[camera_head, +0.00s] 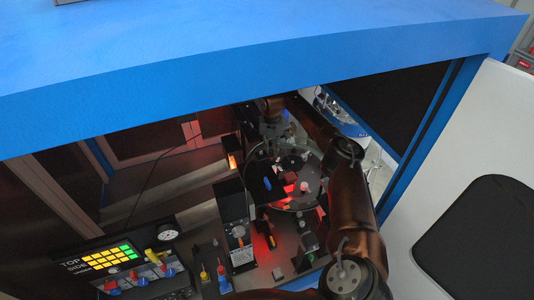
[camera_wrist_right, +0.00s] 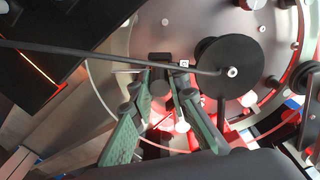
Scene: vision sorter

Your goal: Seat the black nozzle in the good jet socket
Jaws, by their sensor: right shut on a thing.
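My right gripper (camera_wrist_right: 166,82) has its two green-padded fingers close together in the right wrist view. They are shut on a small dark round piece (camera_wrist_right: 159,88), which looks like the black nozzle, though its shape is mostly hidden. A small black block (camera_wrist_right: 160,58) with a pale mark beside it lies just beyond the fingertips; I cannot tell whether it is the good jet socket or whether the piece touches it. In the head view my right gripper (camera_head: 273,143) is small and dark above the far edge of the round glass plate (camera_head: 290,204). My left gripper is not in view.
A black disc (camera_wrist_right: 230,68) and a thin dark rod (camera_wrist_right: 100,57) stand close to the fingers. The blue housing (camera_head: 250,70) crosses above.

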